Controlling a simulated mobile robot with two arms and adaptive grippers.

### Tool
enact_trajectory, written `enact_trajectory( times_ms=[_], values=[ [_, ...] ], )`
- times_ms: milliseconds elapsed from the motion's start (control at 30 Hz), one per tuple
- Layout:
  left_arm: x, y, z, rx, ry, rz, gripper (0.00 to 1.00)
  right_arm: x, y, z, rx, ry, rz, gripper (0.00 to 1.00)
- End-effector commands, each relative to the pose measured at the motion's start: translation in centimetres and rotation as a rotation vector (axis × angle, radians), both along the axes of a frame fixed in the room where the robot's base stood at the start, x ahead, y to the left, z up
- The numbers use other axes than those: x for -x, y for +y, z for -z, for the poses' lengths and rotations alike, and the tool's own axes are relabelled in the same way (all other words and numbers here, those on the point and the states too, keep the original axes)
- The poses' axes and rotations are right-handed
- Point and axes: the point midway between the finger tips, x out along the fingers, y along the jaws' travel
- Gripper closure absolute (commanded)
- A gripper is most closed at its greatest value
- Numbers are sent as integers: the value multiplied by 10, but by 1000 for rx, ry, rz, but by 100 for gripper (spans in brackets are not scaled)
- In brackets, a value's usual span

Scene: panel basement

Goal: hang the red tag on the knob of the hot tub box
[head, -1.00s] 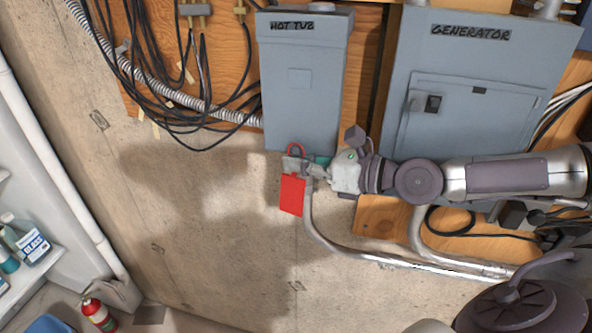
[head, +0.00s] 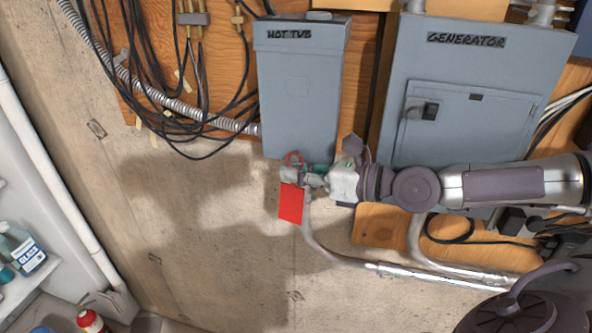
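The red tag (head: 291,204) hangs from my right gripper (head: 292,177), with its red loop (head: 294,158) standing up above the fingers. The gripper looks shut on the tag, just below the bottom edge of the grey hot tub box (head: 297,100). The loop's top overlaps the box's lower edge in the picture; I cannot tell whether it touches. The box's knob is not clearly visible and may be hidden behind the loop or gripper. My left gripper is not in view.
The grey generator box (head: 475,90) is on the right, above my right arm. A metal conduit (head: 330,250) runs below the gripper. Black cables (head: 160,90) hang at upper left. A shelf with a glass cleaner bottle (head: 22,250) and a red extinguisher (head: 92,321) are at lower left.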

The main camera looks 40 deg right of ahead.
Motion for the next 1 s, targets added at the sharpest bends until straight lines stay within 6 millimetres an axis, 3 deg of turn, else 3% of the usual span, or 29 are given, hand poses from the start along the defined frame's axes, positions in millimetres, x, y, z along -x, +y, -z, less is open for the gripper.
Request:
enact_trajectory(
  times_ms=[67, 1000],
  values=[
    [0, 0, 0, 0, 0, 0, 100, -1, -3, -1, 1, -4, 6, 65],
    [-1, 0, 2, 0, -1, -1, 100, -3, -6, -4, 4, -16, 14, 65]
  ],
)
